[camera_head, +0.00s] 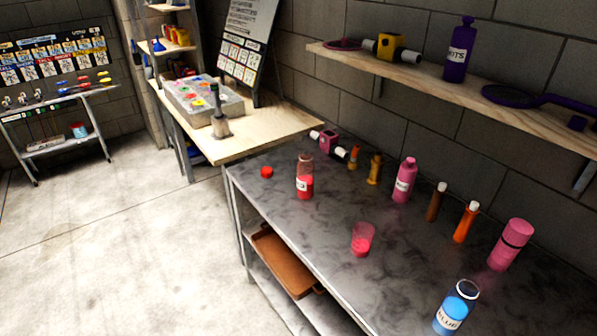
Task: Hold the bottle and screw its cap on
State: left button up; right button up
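A clear bottle with red contents and a white label (304,187) stands upright on the dark marbled counter (330,215). Its top looks open, with no cap visible on it. A small red cap (266,171) lies on the counter to the left of the bottle, apart from it, near the counter's left end. A second clear bottle with blue contents (455,310) stands at the counter's front right, and its top also looks open. Neither of my grippers shows in the head view.
A cup with red contents (361,240) stands in front of the red bottle. Several bottles, including a pink one (404,181), line the back. A wall shelf (440,83) overhangs the counter. An orange-brown tray (283,262) lies below.

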aim_at(305, 166)
jog(key=i+j+z, duration=0.2)
jog(key=z, duration=0.15)
jog(key=i+j+z, duration=0.15)
jog(key=j+z, duration=0.2)
jog(key=i+j+z, duration=0.15)
jog(key=j+z, duration=0.6)
jog(key=i+j+z, duration=0.1)
jog(key=j+z, duration=0.25)
jog(key=j, duration=3.6)
